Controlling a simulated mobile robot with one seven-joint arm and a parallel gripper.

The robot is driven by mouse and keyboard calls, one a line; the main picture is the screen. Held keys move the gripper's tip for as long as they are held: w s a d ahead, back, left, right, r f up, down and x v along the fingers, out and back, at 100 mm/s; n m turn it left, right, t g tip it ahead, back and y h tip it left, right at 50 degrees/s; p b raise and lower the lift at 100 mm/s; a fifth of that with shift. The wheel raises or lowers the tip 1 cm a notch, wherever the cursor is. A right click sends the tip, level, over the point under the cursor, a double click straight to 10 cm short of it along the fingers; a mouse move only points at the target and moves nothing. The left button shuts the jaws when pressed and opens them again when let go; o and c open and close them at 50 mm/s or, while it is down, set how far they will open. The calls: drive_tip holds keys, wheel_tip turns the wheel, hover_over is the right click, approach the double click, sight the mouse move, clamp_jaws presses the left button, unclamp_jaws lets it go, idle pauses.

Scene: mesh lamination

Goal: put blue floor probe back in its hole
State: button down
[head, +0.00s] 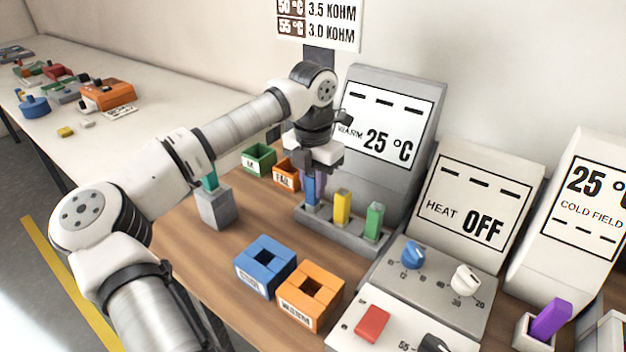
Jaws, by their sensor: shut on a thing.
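My gripper (314,170) points down over the left end of a grey rack (341,238). It is shut on the upper part of a blue probe (312,192). The probe looks upright, at the leftmost place of the rack. Its lower end is hidden by the rack's front, so I cannot tell how deep it sits. A yellow probe (342,207) and a green probe (374,221) stand upright in the same rack, to the right of the blue one.
A grey display reading 25 °C (388,160) stands close behind the rack. A blue square holder (250,281) and an orange one (296,310) stand in front. A grey block (214,208) with a teal piece stands left. Small green (259,158) and orange bins (283,175) sit behind.

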drive_tip(key=shift+f, duration=0.25)
drive_tip(key=c, duration=1.1)
unclamp_jaws()
drive_tip(key=shift+c, duration=0.2)
drive_tip(key=shift+r, duration=0.1)
wheel_tip(320, 180, up, 14)
drive_tip(key=b, duration=0.1)
drive_tip(key=shift+f, duration=0.25)
